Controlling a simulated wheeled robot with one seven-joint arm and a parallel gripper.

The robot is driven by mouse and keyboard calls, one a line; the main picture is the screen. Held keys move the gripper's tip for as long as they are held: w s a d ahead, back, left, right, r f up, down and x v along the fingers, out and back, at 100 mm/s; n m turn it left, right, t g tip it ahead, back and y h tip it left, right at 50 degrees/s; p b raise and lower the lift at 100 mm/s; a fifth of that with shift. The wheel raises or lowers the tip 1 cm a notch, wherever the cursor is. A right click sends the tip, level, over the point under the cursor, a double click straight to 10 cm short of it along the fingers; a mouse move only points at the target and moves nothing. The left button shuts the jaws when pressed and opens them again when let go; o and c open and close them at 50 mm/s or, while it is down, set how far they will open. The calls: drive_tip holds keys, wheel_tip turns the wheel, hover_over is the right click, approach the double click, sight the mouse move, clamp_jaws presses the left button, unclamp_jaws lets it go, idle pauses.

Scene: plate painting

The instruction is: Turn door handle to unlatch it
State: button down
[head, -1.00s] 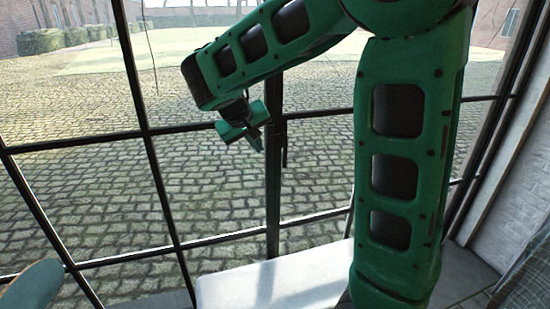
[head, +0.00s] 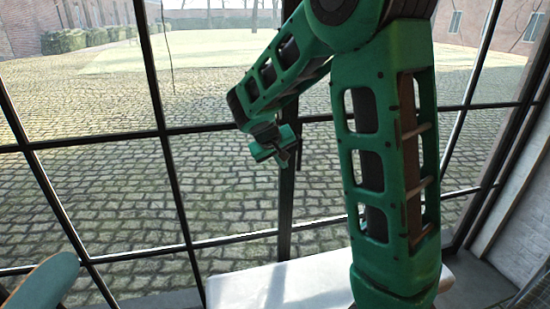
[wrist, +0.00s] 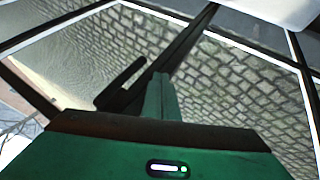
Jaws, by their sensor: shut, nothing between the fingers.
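The door is a large dark-framed glass door (head: 286,215) with a cobbled yard behind it. Its dark handle (head: 299,157) is a slim bar beside the central upright, partly hidden by my gripper in the head view. In the wrist view the handle (wrist: 121,83) is a slanted dark bar just left of the fingers. My green gripper (head: 282,158) is shut and empty, close to the handle. Its fingers (wrist: 160,82) show together in the wrist view, beside the handle. I cannot tell whether they touch it.
A white bench or sill-like surface (head: 250,291) lies low in front of the glass. A teal rounded object (head: 45,285) stands at the lower left. A white brick wall (head: 525,235) is at the right.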

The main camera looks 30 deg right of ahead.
drive_tip(key=shift+s+d+r, duration=0.1)
drive_tip(key=shift+d, duration=0.75)
drive_tip(key=shift+s+d+r, duration=0.1)
drive_tip(key=shift+d, duration=0.75)
drive_tip(key=shift+f, duration=0.1)
